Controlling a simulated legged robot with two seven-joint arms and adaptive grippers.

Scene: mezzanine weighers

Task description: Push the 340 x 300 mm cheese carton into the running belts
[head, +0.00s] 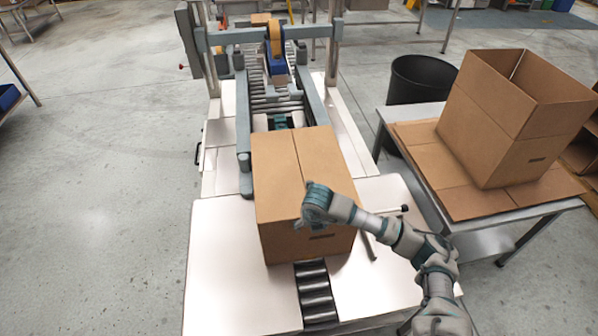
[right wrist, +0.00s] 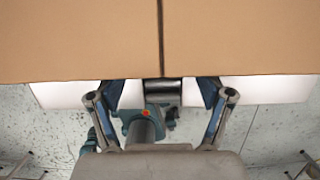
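The closed brown carton (head: 277,165) sits on the white infeed table, over the rollers, with its top flaps meeting at a centre seam. Its far end is at the sealing machine, and the left grey side rail (head: 243,130) runs beside its left side. The right rail (head: 313,100) shows beyond its far edge. Whether belts run cannot be seen. My right gripper (head: 312,218) is at the carton's near side, over its upper edge. In the right wrist view its fingers (right wrist: 160,92) are spread, with the carton (right wrist: 80,40) filling the top; contact is unclear. My left gripper is out of view.
The tape head (head: 276,60) spans the rollers beyond the carton. Bare rollers (head: 316,292) show in front of it. At right, an open carton (head: 490,135) stands on flattened cardboard on a side table, with a black bin (head: 420,80) behind.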

